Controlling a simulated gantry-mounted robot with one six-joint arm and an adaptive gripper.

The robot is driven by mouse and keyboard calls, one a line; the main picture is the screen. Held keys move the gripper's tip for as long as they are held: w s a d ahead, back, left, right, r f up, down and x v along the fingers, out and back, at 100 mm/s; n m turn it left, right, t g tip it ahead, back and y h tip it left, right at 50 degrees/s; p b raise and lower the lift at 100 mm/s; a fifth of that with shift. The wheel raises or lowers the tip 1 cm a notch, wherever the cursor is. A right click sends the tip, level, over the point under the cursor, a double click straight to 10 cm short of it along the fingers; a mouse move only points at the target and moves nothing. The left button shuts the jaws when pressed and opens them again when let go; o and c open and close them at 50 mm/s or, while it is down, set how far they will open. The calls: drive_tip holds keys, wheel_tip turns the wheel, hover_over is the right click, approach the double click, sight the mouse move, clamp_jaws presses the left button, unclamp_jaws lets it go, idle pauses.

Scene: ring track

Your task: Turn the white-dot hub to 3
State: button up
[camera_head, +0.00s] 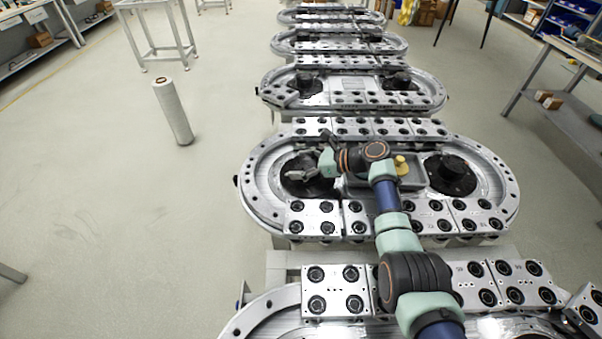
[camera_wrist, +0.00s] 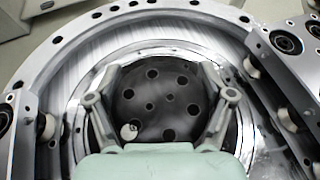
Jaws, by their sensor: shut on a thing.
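The white-dot hub (camera_wrist: 165,90) is a dark round disc with several holes, and it fills the middle of the wrist view. Its white dot (camera_wrist: 129,131) is at the lower left of the disc, close to my palm. My gripper (camera_wrist: 161,75) has one finger on each side of the hub and is shut on it. In the head view my gripper (camera_head: 303,174) is over the left end of the middle ring track (camera_head: 252,186), and the dark base around the hub shows beside it. No numbers are readable around the hub.
A second dark hub (camera_head: 451,174) is at the right end of the same track. A yellow knob-like piece (camera_head: 401,164) stands in the grey tray between the hubs. Carriages with black rollers (camera_head: 311,217) line the track. More tracks lie behind, and the floor at left is mostly clear.

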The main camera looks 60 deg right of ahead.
sight(300, 163)
drive_tip(key=f+n+y+b, duration=0.1)
drive_tip(key=b, duration=0.3)
drive_tip(key=shift+a+n+y+b, duration=0.1)
drive_tip(key=shift+n+y+b, duration=0.2)
drive_tip(key=shift+y, duration=0.1)
drive_tip(key=shift+a+r+n+g+y+b, duration=0.1)
drive_tip(key=shift+r+n+g+y+b, duration=0.25)
drive_tip(key=shift+b, duration=0.9)
drive_tip(key=shift+r, duration=0.15)
drive_tip(key=o, duration=1)
drive_tip(key=shift+o, duration=0.2)
drive_tip(key=shift+r+y, duration=0.1)
drive_tip(key=shift+y, duration=0.15)
wheel_tip(300, 163, up, 10)
drive_tip(key=shift+f, duration=0.1)
